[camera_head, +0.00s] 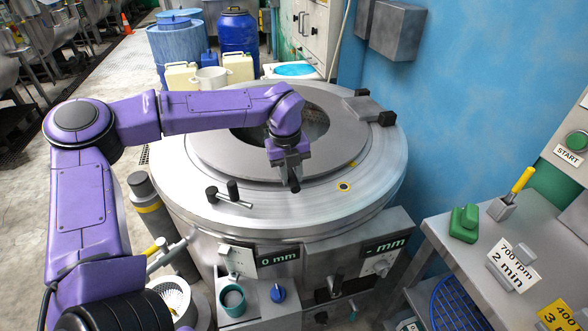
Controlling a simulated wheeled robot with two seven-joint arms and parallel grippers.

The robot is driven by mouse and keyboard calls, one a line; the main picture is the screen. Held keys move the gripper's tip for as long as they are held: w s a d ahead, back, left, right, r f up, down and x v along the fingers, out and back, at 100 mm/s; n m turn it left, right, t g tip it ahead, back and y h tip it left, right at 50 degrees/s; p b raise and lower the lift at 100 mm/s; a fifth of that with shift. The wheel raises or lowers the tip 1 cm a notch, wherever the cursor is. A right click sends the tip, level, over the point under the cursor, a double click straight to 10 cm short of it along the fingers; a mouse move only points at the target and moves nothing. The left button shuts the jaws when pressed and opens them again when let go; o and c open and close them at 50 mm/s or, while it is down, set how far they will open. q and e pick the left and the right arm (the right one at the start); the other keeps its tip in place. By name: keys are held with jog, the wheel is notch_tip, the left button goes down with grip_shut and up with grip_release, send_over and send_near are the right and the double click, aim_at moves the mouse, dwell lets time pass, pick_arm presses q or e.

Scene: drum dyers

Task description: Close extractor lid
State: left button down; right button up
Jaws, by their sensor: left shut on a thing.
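The extractor (185,205) is a big round steel drum machine in the middle of the head view. Its lid (225,160), a grey ring-shaped plate with a dark central opening, lies flat or nearly flat over the top. I cannot tell if it is fully seated. The hinge block (368,108) is at the back right. My left gripper (292,178) reaches over the lid from the left and points down at its front edge. It is shut on a small dark handle (295,186) there. The jaws hide part of the handle. My right gripper is out of view.
A black latch lever (230,195) stands on the front left rim. Control panels (275,258) are below the rim. A steel table (470,255) with a green block (464,223) and signs stands at right. Blue barrels (238,32) and canisters are behind. A blue wall closes the right side.

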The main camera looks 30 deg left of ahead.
pick_arm(q)
notch_tip(320, 180, down, 2)
jog(key=shift+s+a+f, duration=0.1)
jog(key=shift+s, duration=0.25)
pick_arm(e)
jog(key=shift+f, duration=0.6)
pick_arm(q)
jog(key=c, duration=1.1)
grip_release()
jog(key=shift+o, duration=1)
jog(key=shift+f, duration=0.1)
jog(key=shift+w+a, duration=0.1)
jog(key=shift+a, duration=0.05)
notch_tip(320, 180, up, 11)
jog(key=shift+s+a+f+b, duration=0.2)
jog(key=shift+s+a+b, duration=0.15)
jog(key=shift+b, duration=0.1)
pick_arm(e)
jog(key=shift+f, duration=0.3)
